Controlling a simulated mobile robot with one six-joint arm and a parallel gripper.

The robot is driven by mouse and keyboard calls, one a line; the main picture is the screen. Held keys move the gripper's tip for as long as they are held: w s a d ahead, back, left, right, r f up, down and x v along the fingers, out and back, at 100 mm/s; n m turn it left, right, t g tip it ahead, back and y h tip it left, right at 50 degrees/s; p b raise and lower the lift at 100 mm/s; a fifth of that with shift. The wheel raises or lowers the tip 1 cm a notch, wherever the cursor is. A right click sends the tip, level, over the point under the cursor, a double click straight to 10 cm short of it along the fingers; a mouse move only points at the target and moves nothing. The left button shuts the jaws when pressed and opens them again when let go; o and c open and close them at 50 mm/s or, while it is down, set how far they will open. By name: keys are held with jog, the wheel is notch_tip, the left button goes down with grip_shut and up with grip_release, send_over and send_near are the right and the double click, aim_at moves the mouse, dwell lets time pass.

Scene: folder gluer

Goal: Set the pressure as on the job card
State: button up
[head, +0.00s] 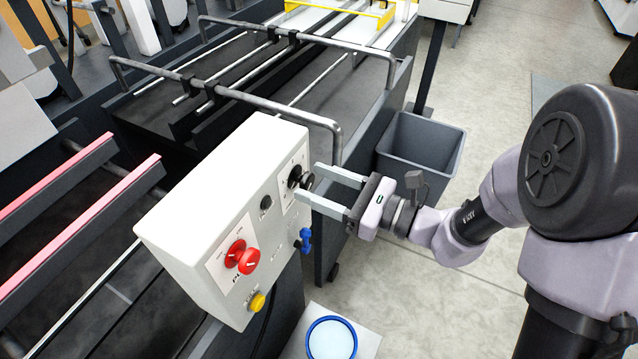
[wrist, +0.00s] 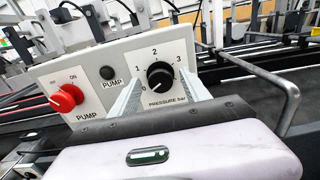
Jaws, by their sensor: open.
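The black pressure knob (head: 300,177) is on the face of the white control box (head: 215,200). In the wrist view, the knob (wrist: 160,76) sits on a plate marked "PRESSURE bar", with 1, 2 and 3 readable around it. The exact setting of its pointer is hard to tell. My gripper (head: 311,183) is open, its two fingers pointing at the box, one on each side of the knob. In the wrist view, my gripper (wrist: 160,84) has the knob between its fingers, with a gap showing on both sides. No job card can be made out.
The box also bears a red pump switch (head: 242,257), a black button (head: 265,202), a blue valve (head: 305,240) and a yellow button (head: 257,302). A grey metal rail (head: 335,140) runs close behind the box. A grey bin (head: 420,150) stands beyond my gripper. Floor at right is open.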

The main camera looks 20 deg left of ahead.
jog(key=shift+c, duration=0.4)
grip_shut()
jog(key=shift+p, duration=0.3)
jog(key=shift+r+m+p, duration=0.15)
jog(key=shift+m+p, duration=0.9)
jog(key=shift+m, duration=0.05)
jog(key=m+p, duration=0.3)
jog(key=shift+w+m+p, duration=0.1)
jog(key=shift+m+p, duration=0.2)
jog(key=shift+p, duration=0.05)
jog(key=m+p, duration=0.3)
jog(key=shift+f+m+p, duration=0.2)
jog(key=shift+m+p, duration=0.95)
jog(key=shift+m, duration=0.45)
